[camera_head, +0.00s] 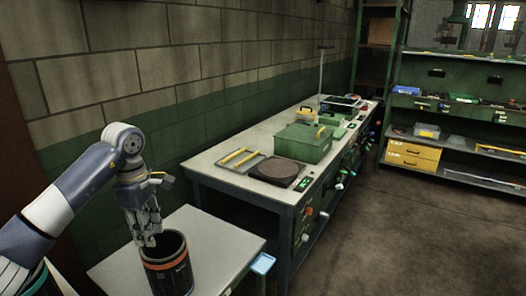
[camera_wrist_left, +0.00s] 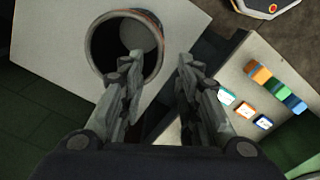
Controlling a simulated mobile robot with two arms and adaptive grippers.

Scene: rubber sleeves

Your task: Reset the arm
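A black cylindrical container (camera_head: 168,266) with an orange band stands upright on the small white table, with its open top up. My left gripper (camera_head: 147,240) points down at the container's far rim. My right gripper is not in view.
The white table (camera_head: 222,240) has free room right of the container. A small blue tray (camera_head: 263,263) is at its edge. Shelves (camera_head: 460,120) stand at right; the floor (camera_head: 410,235) is clear.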

